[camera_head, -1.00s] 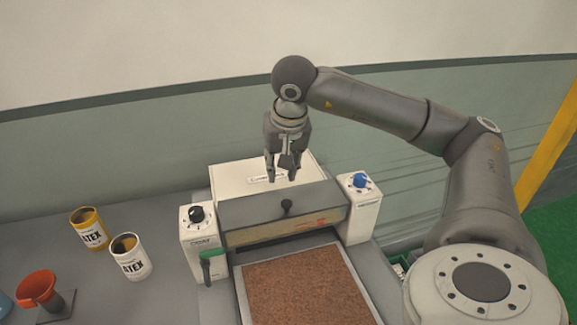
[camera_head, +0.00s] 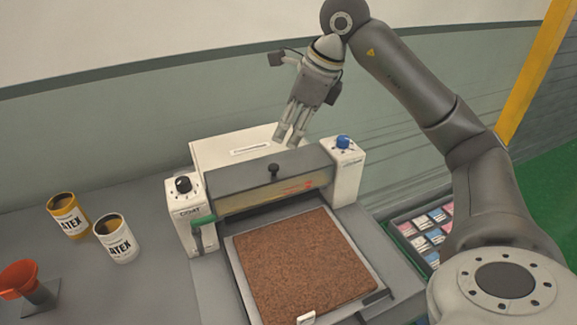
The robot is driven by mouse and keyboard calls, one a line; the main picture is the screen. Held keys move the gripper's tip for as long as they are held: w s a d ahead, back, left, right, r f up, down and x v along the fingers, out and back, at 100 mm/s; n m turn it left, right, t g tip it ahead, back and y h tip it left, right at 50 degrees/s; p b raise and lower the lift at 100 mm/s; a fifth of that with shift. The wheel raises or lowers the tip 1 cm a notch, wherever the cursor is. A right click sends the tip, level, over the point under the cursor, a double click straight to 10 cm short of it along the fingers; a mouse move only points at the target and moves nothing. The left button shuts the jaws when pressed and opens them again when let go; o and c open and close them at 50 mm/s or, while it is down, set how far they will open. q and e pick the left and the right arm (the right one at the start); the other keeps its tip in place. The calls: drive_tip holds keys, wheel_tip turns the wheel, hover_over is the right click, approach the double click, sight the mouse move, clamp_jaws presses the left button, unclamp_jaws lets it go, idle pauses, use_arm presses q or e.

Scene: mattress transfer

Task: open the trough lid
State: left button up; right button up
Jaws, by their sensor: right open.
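The coating machine (camera_head: 179,209) stands on the grey bench. Its grey trough lid (camera_head: 240,175) is a long bar with a small black knob (camera_head: 273,171) on top, lying between two white end posts; it looks closed. My right gripper (camera_head: 289,139) is open and empty. It points down above the white rear box (camera_head: 215,152), behind and slightly right of the knob, apart from the lid as far as I can tell. My left gripper is not in view.
A brown board (camera_head: 300,265) lies on the bed in front of the lid. A green lever (camera_head: 203,222) and blue dial (camera_head: 343,142) flank it. Two latex cans (camera_head: 68,215) and an orange funnel (camera_head: 20,280) stand left. A tray of coloured packets (camera_head: 420,228) is at right.

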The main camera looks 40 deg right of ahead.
sight(274, 165)
drive_tip(key=shift+m, duration=0.9)
drive_tip(key=p+x, duration=0.1)
drive_tip(key=x, duration=0.9)
drive_tip(key=shift+s+f, duration=0.1)
drive_tip(key=shift+f, duration=0.2)
clamp_jaws()
